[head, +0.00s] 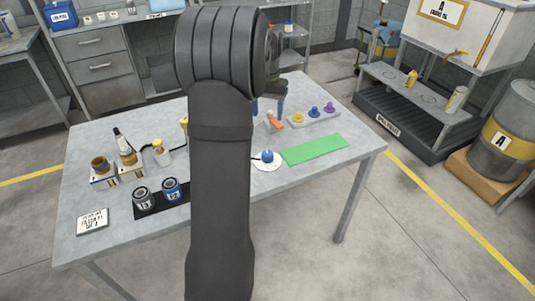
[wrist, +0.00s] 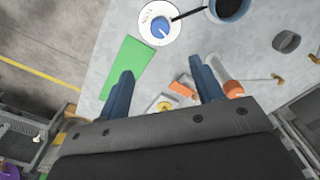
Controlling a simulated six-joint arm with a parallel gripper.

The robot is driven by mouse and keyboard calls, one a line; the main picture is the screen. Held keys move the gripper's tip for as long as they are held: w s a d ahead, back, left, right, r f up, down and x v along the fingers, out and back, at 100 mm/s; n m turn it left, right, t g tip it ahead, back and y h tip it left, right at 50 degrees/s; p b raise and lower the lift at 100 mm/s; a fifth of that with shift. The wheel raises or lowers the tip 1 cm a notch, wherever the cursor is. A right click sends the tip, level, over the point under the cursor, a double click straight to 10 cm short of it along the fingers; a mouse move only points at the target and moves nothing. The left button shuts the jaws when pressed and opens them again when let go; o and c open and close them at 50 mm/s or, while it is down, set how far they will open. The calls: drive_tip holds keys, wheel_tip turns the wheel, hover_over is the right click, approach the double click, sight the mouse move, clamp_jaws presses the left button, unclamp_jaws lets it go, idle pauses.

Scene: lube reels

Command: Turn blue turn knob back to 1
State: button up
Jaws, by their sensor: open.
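A blue knob (head: 267,156) sits on a round white dial plate (head: 260,166) on the grey table, left of a green mat (head: 315,149). In the wrist view the blue knob (wrist: 160,27) is near the top centre, on the white plate (wrist: 147,16), with a pale mark on it; the dial's numbers are too small to read. My gripper (wrist: 163,82) is open and empty, its two blue fingers well apart. The knob lies beyond the fingertips, apart from them. In the head view my arm hides most of the gripper.
Yellow, blue and purple knobs (head: 314,111) stand on a grey tray at the back right. An orange-handled item (head: 275,120) lies nearby. Two cans (head: 171,189) stand on a black mat, with bottles behind. The green mat's surface is clear.

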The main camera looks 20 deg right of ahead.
drive_tip(key=m, duration=1.5)
approach(268, 153)
wheel_tip(268, 153, down, 10)
drive_tip(key=shift+a+f, duration=0.1)
drive_tip(key=c, duration=1)
